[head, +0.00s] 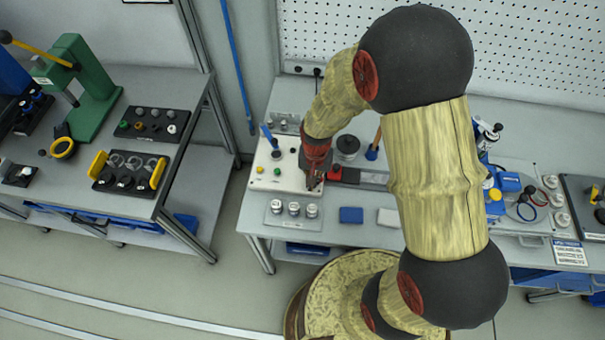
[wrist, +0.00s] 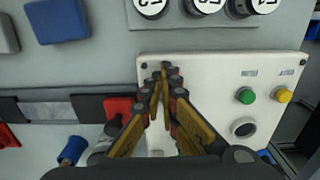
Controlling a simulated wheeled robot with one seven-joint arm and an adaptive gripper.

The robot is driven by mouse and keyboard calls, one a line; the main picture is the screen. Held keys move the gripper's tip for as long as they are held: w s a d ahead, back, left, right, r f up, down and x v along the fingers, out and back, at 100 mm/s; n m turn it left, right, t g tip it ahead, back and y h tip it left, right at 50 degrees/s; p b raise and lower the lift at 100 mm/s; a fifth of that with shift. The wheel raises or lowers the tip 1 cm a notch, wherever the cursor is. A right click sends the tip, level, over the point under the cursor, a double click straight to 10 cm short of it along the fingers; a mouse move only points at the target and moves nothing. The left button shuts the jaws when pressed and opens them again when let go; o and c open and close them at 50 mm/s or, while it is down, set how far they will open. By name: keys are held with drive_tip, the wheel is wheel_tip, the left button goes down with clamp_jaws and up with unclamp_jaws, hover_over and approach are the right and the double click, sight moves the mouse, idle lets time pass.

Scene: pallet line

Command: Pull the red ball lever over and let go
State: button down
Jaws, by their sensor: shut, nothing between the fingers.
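My gripper (head: 314,184) is shut and empty over the right part of a white control panel (head: 285,182) on the middle bench. In the wrist view the closed fingertips (wrist: 163,72) are above the same panel (wrist: 215,72), near its edge. I cannot make out a red ball lever in either view; my gripper and wrist hide part of the panel. The panel carries a green button (wrist: 245,95), a yellow button (wrist: 284,95) and a dark round fitting (wrist: 243,128).
Beside the panel lies a red block (wrist: 118,106). Several white-topped round pieces (head: 294,209) stand in front of the panel, with a blue block (head: 351,215) to their right. A blue handle (head: 268,134) rises behind the panel. A pegboard wall (head: 540,50) closes the back.

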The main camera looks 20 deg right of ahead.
drive_tip(key=shift+w+d, duration=0.15)
drive_tip(key=shift+d, duration=0.3)
drive_tip(key=r+p, duration=0.2)
drive_tip(key=r, duration=0.1)
drive_tip(key=d+r+p, duration=0.1)
drive_tip(key=r+p, duration=0.1)
drive_tip(key=shift+w+r, duration=0.1)
drive_tip(key=shift+w, duration=0.2)
drive_tip(key=shift+a+r, duration=0.1)
drive_tip(key=shift+r, duration=0.25)
drive_tip(key=shift+s+a+r+p, duration=0.1)
drive_tip(key=shift+s+r+p, duration=0.05)
drive_tip(key=shift+p, duration=0.15)
drive_tip(key=shift+s, duration=0.1)
drive_tip(key=shift+a, duration=0.15)
